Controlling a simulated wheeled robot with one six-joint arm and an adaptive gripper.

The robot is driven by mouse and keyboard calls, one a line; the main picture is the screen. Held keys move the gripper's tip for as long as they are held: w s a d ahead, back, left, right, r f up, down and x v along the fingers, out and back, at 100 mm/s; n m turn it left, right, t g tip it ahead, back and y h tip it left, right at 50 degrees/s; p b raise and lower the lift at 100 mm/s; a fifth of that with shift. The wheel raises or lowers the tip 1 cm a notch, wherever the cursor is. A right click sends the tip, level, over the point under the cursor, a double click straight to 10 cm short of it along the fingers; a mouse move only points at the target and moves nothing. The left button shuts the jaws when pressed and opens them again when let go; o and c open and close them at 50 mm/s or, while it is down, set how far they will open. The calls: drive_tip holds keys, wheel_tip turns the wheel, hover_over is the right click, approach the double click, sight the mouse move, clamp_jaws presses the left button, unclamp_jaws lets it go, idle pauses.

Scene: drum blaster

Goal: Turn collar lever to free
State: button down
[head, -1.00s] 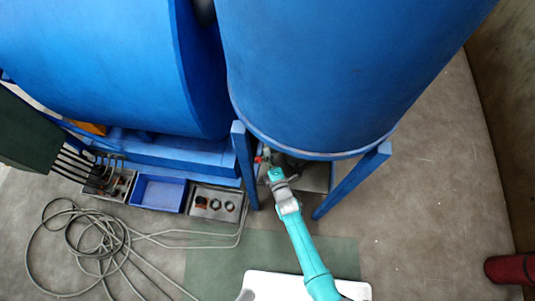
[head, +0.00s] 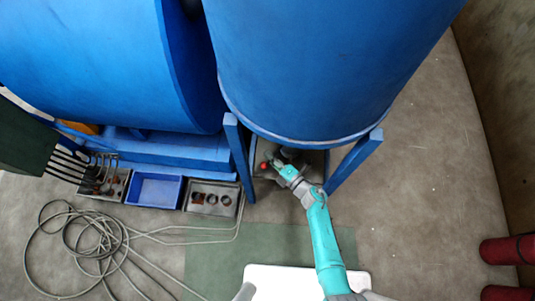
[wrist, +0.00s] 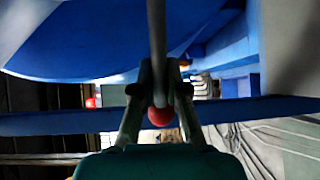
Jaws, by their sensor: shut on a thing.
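The collar lever is a thin grey rod (wrist: 156,35) with a red ball knob (wrist: 160,116), seen in the wrist view running down between the fingers. In the head view its red knob (head: 264,166) shows below the front rim of the upright blue drum (head: 300,70), just left of the gripper. My gripper (head: 273,162) reaches in under the drum. In the wrist view my gripper (wrist: 160,72) has a finger on each side of the rod and is shut on it. The collar itself is hidden by the drum and the gripper.
Blue legs (head: 354,162) stand on both sides of my gripper, the left leg (head: 239,158) close by. Parts trays (head: 212,198), a blue bin (head: 155,190) and a coiled hose (head: 85,240) lie to the left. Red cylinders (head: 508,250) lie at far right.

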drive_tip(key=shift+s+d+f+n+g+y, duration=0.1)
drive_tip(key=shift+s+d+n+g+y, duration=0.3)
drive_tip(key=shift+d+n+g, duration=0.2)
drive_tip(key=shift+s+d+n+g+y, duration=0.3)
drive_tip(key=shift+d+n+g+y, duration=0.2)
drive_tip(key=shift+d+g, duration=0.1)
drive_tip(key=c, duration=1.2)
unclamp_jaws()
drive_tip(key=shift+r, duration=0.2)
